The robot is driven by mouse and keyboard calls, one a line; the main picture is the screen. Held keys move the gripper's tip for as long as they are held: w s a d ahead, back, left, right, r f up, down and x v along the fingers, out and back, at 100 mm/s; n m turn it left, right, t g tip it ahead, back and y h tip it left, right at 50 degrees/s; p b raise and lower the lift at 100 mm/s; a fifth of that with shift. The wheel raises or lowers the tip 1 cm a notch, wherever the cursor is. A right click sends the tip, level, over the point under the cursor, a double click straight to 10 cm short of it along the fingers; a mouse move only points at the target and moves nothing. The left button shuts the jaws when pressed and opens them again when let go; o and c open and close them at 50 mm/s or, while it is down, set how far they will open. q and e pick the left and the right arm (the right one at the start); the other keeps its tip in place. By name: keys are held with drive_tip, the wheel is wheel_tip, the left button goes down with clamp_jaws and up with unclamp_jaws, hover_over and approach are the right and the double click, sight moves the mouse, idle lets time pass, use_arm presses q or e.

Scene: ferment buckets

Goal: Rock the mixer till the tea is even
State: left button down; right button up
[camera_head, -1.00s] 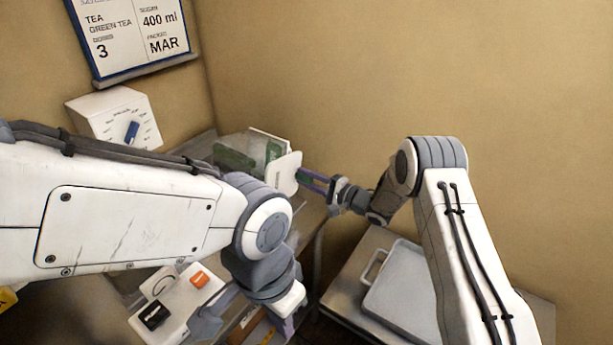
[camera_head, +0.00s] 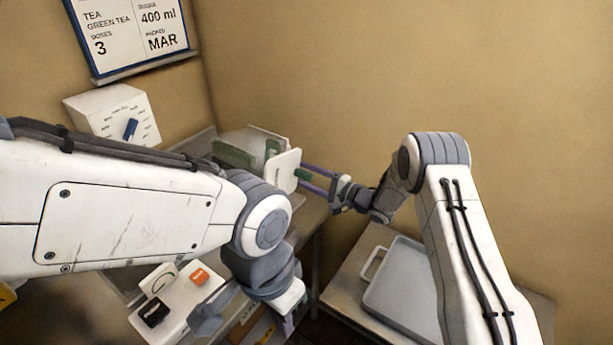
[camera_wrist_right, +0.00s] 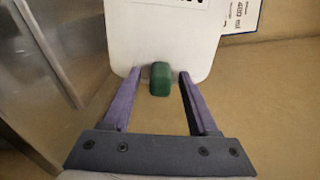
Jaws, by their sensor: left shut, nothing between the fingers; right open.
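The mixer (camera_head: 235,151) stands on the bench, a clear body with green parts and a white end plate (camera_head: 284,171) facing my right arm. In the right wrist view the white plate (camera_wrist_right: 165,35) fills the top, with a green handle (camera_wrist_right: 160,79) sticking out of it. My right gripper (camera_head: 304,180) is open; in its wrist view its fingers (camera_wrist_right: 157,73) stand on either side of the green handle, with gaps and no grip. My left gripper (camera_head: 288,322) is low in the head view, shut and empty, partly cut off by the frame edge. Any tea inside cannot be made out.
A white box with a blue knob (camera_head: 130,129) stands behind my left arm. A white panel with an orange switch (camera_head: 199,277) and a black switch (camera_head: 153,313) lies in front. A grey tray (camera_head: 405,290) sits on the right table. A tea board (camera_head: 130,30) hangs on the wall.

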drive_tip(key=b+v, duration=0.2)
drive_tip(key=v, duration=0.8)
drive_tip(key=shift+a, duration=0.1)
